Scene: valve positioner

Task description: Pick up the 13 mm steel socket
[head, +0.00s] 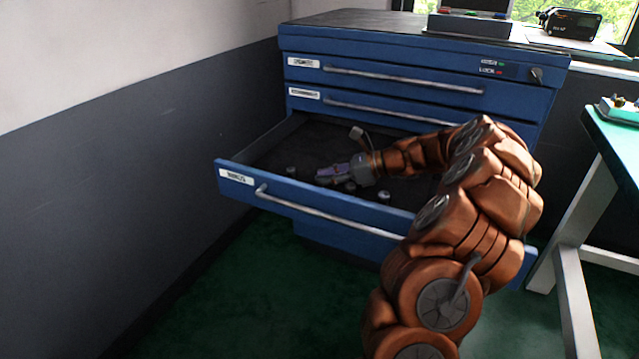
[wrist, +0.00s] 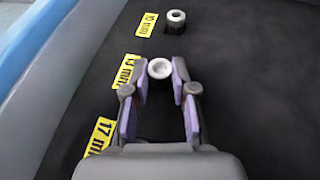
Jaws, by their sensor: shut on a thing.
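The 13 mm steel socket (wrist: 160,68) is a short, light-grey ring with a dark opening, seen from above in the wrist view. It sits between the fingertips of my gripper (wrist: 160,79), beside the yellow 13 mm label (wrist: 127,71). My gripper is shut on it, with a purple-padded finger on each side. In the head view my gripper (head: 327,174) reaches low into the open drawer (head: 238,186). There the held socket is too small to make out clearly. Whether it touches the drawer floor I cannot tell.
Another socket (wrist: 176,19) stands ahead by the 10 mm label (wrist: 147,25). A 17 mm label (wrist: 100,137) lies beside my gripper's left finger. More small sockets (head: 384,197) stand in the drawer. The drawer's front wall and handle (head: 330,219) stand on the near side. Closed drawers are above.

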